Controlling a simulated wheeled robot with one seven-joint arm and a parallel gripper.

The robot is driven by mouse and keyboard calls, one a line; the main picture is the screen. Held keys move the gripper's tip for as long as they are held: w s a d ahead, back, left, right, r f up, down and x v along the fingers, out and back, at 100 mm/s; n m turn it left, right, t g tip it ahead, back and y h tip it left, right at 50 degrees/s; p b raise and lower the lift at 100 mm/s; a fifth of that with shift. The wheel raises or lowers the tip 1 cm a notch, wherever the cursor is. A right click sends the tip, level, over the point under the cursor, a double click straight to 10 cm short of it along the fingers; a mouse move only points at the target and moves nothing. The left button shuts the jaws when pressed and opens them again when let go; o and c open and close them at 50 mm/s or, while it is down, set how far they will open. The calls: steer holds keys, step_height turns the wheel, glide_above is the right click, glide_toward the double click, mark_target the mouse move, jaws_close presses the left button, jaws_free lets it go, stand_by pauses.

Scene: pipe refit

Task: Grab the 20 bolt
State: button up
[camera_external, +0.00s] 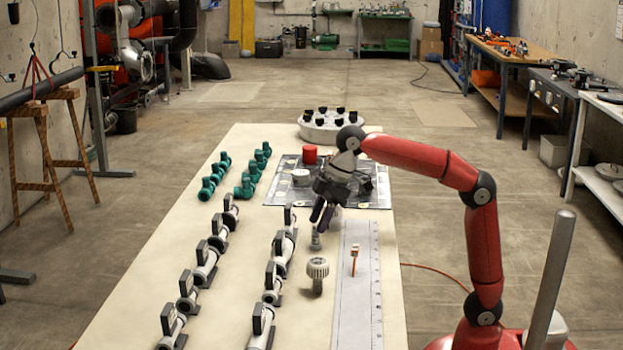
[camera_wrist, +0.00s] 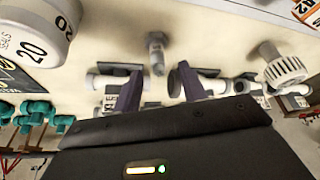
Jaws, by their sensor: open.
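A small grey bolt (camera_external: 316,240) stands on the pale table, just below my gripper (camera_external: 322,217). In the wrist view the bolt (camera_wrist: 156,50) lies ahead of the gap between the two dark fingers of my gripper (camera_wrist: 159,73). The fingers are apart, with nothing between them. The bolt appears not to touch either finger. No size mark is readable on the bolt.
A ribbed light knob-like part (camera_external: 317,268) stands in front of the bolt; it also shows in the wrist view (camera_wrist: 284,68). A white pot marked 20 (camera_wrist: 38,30) stands opposite. Grey valves (camera_external: 272,288) are to the left, a ruled strip (camera_external: 357,300) to the right.

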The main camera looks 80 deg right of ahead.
mark_target(313, 244)
steer(key=x, duration=0.4)
steer(key=shift+w+f+b, duration=0.2)
steer(key=shift+f+b, duration=0.15)
steer(key=shift+b, duration=0.05)
jaws_close()
